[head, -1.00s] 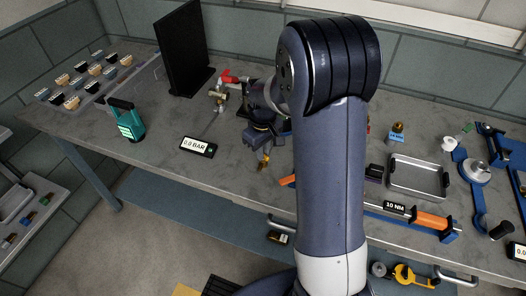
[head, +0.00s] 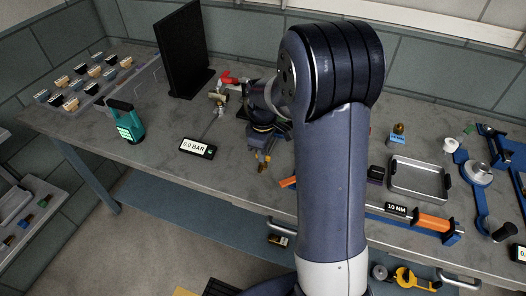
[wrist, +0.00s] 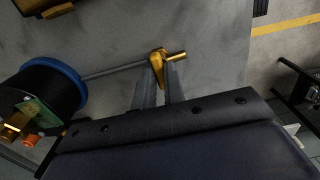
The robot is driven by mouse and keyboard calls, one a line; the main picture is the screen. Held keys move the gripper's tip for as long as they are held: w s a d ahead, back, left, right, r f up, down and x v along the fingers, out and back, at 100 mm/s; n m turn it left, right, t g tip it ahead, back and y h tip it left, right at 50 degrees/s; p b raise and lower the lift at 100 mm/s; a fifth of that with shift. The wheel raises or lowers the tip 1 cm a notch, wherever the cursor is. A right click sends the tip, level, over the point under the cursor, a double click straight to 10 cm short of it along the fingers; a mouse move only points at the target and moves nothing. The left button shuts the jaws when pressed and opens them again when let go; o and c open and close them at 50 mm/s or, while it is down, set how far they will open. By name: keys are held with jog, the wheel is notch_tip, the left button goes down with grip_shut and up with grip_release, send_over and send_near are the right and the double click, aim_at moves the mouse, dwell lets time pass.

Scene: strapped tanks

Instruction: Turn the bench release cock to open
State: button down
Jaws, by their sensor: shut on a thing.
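A brass cock with a lever (wrist: 157,66) sits at the end of a thin grey pipe (wrist: 112,71) in the wrist view. My gripper (wrist: 158,92) is shut on the lever, its two fingers on either side of it. The lever points down the picture toward my wrist. In the head view the brass cock (head: 264,158) shows small near the bench's front edge, just below my wrist. My gripper's fingers are mostly hidden there by my own arm. A display (head: 197,147) left of it reads 0.0 BAR.
A red-handled valve (head: 230,79) stands behind, near a black upright panel (head: 183,55). A black cylinder with a blue ring (wrist: 52,85) is left of the cock in the wrist view. A metal tray (head: 420,179) lies right of my arm.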

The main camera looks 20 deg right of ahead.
jog(key=c, duration=1.5)
grip_release()
notch_tip(320, 180, up, 11)
jog(key=shift+f+b, duration=0.1)
jog(key=shift+b, duration=0.25)
notch_tip(320, 180, down, 11)
jog(key=shift+r+p, duration=0.1)
jog(key=shift+p, duration=0.3)
